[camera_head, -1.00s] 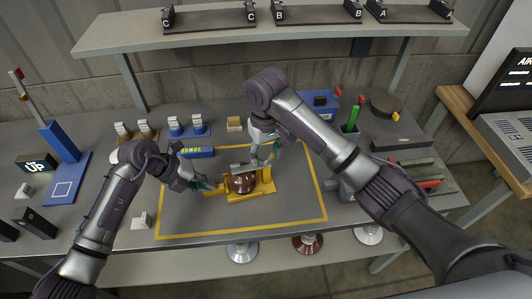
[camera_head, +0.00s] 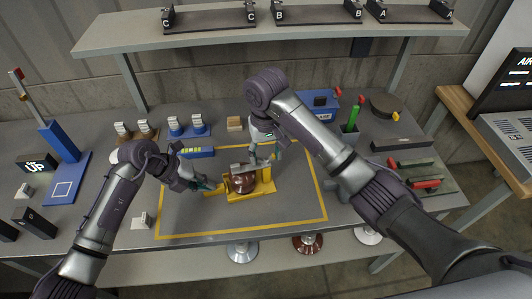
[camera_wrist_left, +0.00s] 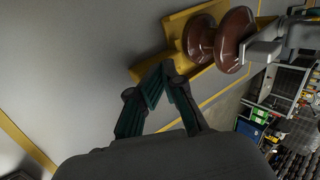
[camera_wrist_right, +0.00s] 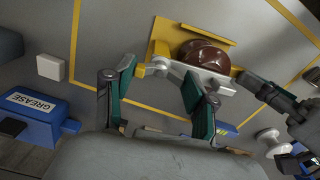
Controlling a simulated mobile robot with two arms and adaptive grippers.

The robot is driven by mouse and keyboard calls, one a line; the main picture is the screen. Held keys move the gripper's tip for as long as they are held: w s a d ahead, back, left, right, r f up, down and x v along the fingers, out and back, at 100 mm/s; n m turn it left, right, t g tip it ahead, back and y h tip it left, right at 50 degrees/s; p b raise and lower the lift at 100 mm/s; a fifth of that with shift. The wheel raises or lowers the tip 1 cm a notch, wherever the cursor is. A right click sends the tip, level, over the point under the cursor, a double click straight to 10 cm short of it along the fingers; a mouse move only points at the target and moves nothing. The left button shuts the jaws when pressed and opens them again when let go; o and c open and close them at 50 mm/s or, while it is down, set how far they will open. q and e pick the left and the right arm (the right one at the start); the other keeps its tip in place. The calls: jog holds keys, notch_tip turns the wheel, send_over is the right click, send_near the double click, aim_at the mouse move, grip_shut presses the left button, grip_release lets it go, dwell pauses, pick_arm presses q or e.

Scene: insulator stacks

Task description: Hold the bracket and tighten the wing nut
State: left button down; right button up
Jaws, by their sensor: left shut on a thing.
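A brown insulator (camera_head: 243,182) sits in a yellow bracket (camera_head: 262,188) inside the yellow outline on the table. A grey metal strap (camera_wrist_right: 207,83) lies across the insulator. A small pale fitting, seemingly the wing nut (camera_wrist_right: 160,66), shows at the strap's end in the right wrist view. My left gripper (camera_wrist_left: 163,72) is shut on the yellow bracket's left end (camera_wrist_left: 145,70); the fingertips partly hide the contact. My right gripper (camera_wrist_right: 155,85) is over the strap's far end, its fingers apart on either side of the fitting. I cannot tell whether they touch it.
A blue grease box (camera_wrist_right: 38,105) and a green-handled holder (camera_head: 352,122) stand at the right rear. Insulator parts stand on blue and brown bases (camera_head: 186,130) behind the outline. A shelf (camera_head: 265,33) crosses the back. The front of the outlined area is clear.

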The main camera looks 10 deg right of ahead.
pick_arm(q)
jog(key=shift+s+f, duration=0.15)
jog(key=shift+f, duration=0.05)
pick_arm(e)
jog(key=o, duration=0.3)
notch_tip(320, 180, up, 12)
jog(key=shift+r, duration=0.1)
pick_arm(q)
jog(key=shift+r, duration=0.1)
dwell(0.5)
jog(key=shift+r+p, duration=0.9)
jog(key=shift+r, duration=0.05)
notch_tip(320, 180, up, 4)
jog(key=p, duration=0.3)
jog(key=shift+r+p, duration=0.15)
jog(key=shift+p, duration=0.15)
pick_arm(e)
notch_tip(320, 180, up, 5)
send_over(266, 156)
jog(key=shift+r, duration=0.1)
